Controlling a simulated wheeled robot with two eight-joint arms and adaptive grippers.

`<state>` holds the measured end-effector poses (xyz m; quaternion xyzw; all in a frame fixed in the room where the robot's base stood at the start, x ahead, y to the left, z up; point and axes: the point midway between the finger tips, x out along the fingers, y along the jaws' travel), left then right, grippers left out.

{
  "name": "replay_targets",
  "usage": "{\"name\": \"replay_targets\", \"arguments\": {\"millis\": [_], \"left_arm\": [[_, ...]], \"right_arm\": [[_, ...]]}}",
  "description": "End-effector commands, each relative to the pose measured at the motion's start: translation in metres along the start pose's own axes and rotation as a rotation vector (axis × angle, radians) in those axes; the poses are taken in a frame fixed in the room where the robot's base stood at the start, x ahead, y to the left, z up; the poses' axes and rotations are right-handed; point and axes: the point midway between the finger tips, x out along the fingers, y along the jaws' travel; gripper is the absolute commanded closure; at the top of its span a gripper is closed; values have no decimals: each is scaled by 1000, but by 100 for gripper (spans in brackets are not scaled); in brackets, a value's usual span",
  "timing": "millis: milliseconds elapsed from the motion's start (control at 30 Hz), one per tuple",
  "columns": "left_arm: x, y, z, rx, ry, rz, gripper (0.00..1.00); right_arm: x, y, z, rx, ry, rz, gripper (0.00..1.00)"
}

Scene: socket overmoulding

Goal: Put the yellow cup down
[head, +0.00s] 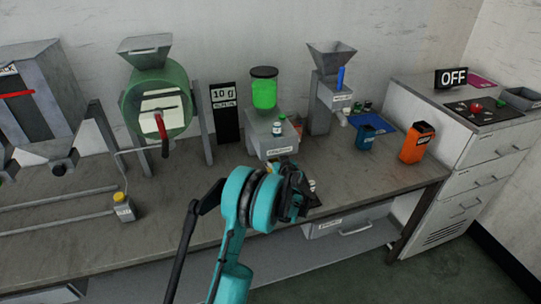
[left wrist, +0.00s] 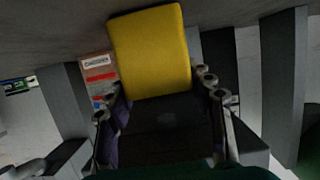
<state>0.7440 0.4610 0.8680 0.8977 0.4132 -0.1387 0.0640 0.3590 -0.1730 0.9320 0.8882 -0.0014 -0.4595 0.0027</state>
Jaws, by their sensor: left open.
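The yellow cup (left wrist: 152,50) shows in the left wrist view, at the top middle, against the grey surface. My left gripper (left wrist: 158,95) is open, with one finger on each side of the cup's near end. I cannot tell whether the fingers touch it. In the head view the cup is not visible; my arm and gripper hide that spot. There my left gripper (head: 303,190) is over the front part of the grey workbench (head: 225,195). My right gripper is not in view.
A dispenser with a green jar (head: 264,92) stands behind the gripper. To the right are a hopper machine (head: 327,95), a blue cup (head: 365,137) and an orange container (head: 416,143). Bench space left of the gripper is clear.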

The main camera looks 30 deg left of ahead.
Motion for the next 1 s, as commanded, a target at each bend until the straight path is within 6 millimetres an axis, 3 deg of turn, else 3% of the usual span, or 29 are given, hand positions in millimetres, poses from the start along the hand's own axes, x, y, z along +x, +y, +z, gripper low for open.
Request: {"name": "replay_targets", "arguments": {"millis": [67, 367, 400, 467, 500, 833, 1000], "left_arm": [[0, 2, 8, 0, 1, 1, 77], [0, 2, 8, 0, 0, 0, 78], [0, 2, 9, 0, 0, 0, 45], [0, 2, 8, 0, 0, 0, 29], [0, 2, 8, 0, 0, 0, 27], [-1, 2, 6, 0, 0, 1, 27], [-24, 3, 4, 1, 0, 3, 27]], "right_arm": [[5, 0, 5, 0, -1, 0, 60], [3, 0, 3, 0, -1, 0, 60], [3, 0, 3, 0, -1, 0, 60], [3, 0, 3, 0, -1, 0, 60], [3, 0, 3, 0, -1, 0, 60], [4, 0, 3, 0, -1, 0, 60], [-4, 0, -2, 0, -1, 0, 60]]}}
